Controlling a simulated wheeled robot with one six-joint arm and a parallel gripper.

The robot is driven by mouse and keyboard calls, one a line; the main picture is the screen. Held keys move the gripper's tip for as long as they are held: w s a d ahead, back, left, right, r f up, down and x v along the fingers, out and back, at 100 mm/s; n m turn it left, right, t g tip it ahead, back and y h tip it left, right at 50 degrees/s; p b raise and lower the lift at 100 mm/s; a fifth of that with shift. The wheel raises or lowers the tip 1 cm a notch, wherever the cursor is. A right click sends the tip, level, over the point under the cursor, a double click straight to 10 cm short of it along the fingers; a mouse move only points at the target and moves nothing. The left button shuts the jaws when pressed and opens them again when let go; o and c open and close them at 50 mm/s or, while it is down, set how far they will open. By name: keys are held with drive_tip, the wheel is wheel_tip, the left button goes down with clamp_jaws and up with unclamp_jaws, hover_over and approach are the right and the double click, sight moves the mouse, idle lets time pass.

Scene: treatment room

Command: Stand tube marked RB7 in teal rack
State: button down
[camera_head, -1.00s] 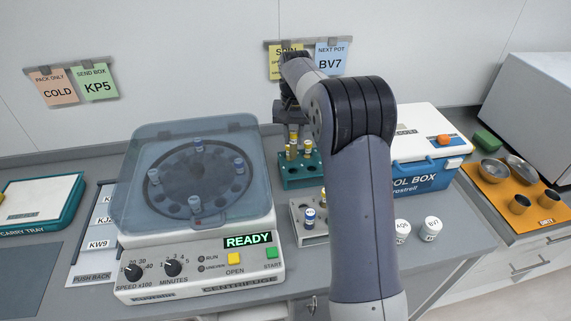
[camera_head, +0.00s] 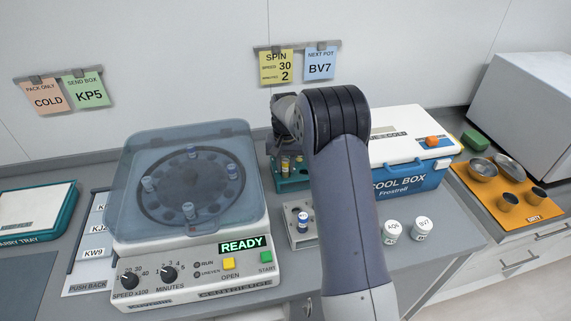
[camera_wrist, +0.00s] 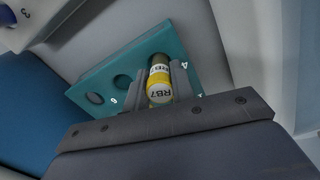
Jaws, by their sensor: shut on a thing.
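The tube marked RB7 (camera_wrist: 160,94), with a yellow label and RB7 also on its top end, is between my gripper's fingers (camera_wrist: 164,82) in the wrist view. My gripper is shut on it. The teal rack (camera_wrist: 112,72) lies right behind the tube, with empty round holes to the left and a 4 printed to the right. I cannot tell whether the tube's lower end is in a hole. In the head view the teal rack (camera_head: 292,186) is partly hidden by my arm, and yellow-capped tubes show in it. My fingertips are hidden there.
A grey rack (camera_head: 299,238) with a blue-marked tube stands in front of the teal rack. The centrifuge (camera_head: 190,265), lid down and reading READY, is to the left. The blue cool box (camera_head: 400,185) is to the right, with two white pots (camera_head: 391,230) in front.

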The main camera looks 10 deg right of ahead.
drive_tip(key=c, duration=1.2)
unclamp_jaws()
wheel_tip(320, 180, up, 12)
drive_tip(key=b, duration=0.1)
wheel_tip(320, 180, down, 13)
drive_tip(key=shift+r+p, duration=0.2)
drive_tip(key=shift+p, duration=0.3)
drive_tip(key=shift+r, duration=2.1)
drive_tip(key=shift+f, duration=0.1)
